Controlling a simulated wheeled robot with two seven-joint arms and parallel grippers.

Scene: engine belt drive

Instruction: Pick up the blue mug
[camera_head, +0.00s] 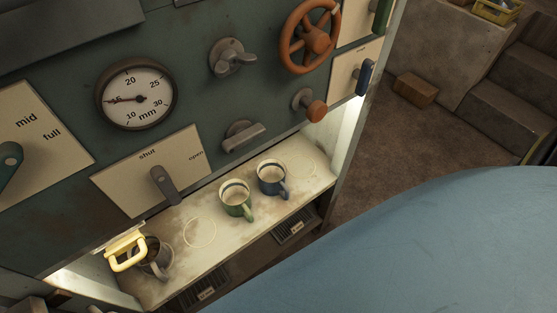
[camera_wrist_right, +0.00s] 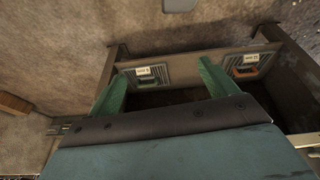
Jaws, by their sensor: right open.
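The blue mug (camera_head: 271,178) stands upright on the pale shelf (camera_head: 280,218) below the panel in the head view, its handle towards the front right. The green mug (camera_head: 236,198) stands close to its left. A dark mug (camera_head: 158,258) stands at the shelf's left end, partly behind a cream handle. In the right wrist view my right gripper (camera_wrist_right: 161,84) has two green fingers, spread wide with nothing between them. No mug shows in that view. My right gripper does not show in the head view, and my left gripper shows in neither view.
The panel above the shelf carries a gauge (camera_head: 137,94), an orange handwheel (camera_head: 309,37) and a shut/open lever (camera_head: 165,185). The cream handle (camera_head: 128,251) juts out at the left. A large blue surface covers the head view's lower right. Labelled vents (camera_wrist_right: 155,73) lie beyond my right fingers.

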